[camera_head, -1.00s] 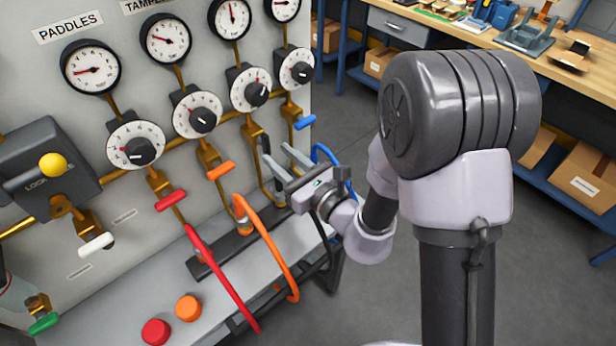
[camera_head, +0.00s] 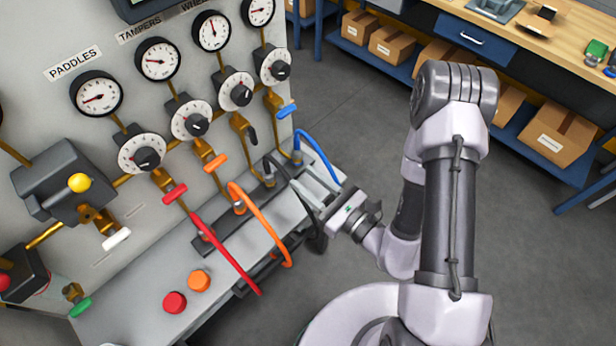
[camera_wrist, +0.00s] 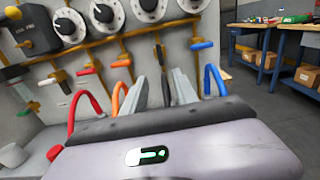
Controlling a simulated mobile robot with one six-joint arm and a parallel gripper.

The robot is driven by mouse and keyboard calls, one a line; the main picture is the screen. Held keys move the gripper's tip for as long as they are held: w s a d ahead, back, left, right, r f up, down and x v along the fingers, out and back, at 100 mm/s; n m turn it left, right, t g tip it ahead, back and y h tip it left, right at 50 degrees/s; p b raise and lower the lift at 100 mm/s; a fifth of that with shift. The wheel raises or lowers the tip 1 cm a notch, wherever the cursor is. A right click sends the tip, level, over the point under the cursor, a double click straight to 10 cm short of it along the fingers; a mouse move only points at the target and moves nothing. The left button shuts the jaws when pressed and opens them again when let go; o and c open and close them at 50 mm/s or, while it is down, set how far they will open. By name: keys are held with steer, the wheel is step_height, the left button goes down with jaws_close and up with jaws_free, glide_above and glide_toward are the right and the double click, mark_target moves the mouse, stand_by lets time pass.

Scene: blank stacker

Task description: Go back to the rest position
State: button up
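My gripper (camera_head: 302,176) is open, with its two grey fingers apart and nothing seen held between them. It is in front of the panel's lower ledge, right of the orange hose (camera_head: 262,225) and near the blue hose (camera_head: 322,152). In the wrist view my gripper (camera_wrist: 160,80) points at the panel, with a black handle (camera_wrist: 159,55) behind the gap between the fingers. My arm is bent, with its elbow high at the right of the head view. No rest position is marked in view.
The grey panel carries gauges, dials and coloured valve handles, including a red (camera_head: 175,194) and an orange one (camera_head: 216,162). A red hose (camera_head: 225,252) hangs over the ledge. A workbench (camera_head: 560,62) with boxes below stands behind right. Grey floor between is clear.

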steer(key=s+a+r+n+g+y+b, duration=0.2)
steer(key=s+a+r+n+g+y, duration=0.3)
steer(key=r+n+g, duration=0.3)
steer(key=s+r+n+g+h+b, duration=0.3)
steer(key=s+n+g+h, duration=0.1)
steer(key=s+n+g, duration=0.6)
steer(key=d+f+n+t+h+b, duration=0.35)
steer(key=d+t+h, duration=0.35)
steer(key=d+h, duration=0.4)
steer(key=w+d+r+t+h, duration=0.1)
steer(key=w+d+r+t, duration=0.1)
steer(key=d+r+t, duration=0.2)
steer(key=d+t, duration=0.1)
steer(key=d, duration=0.1)
steer(key=shift+w+d+r+h, duration=0.3)
steer(key=shift+w, duration=0.05)
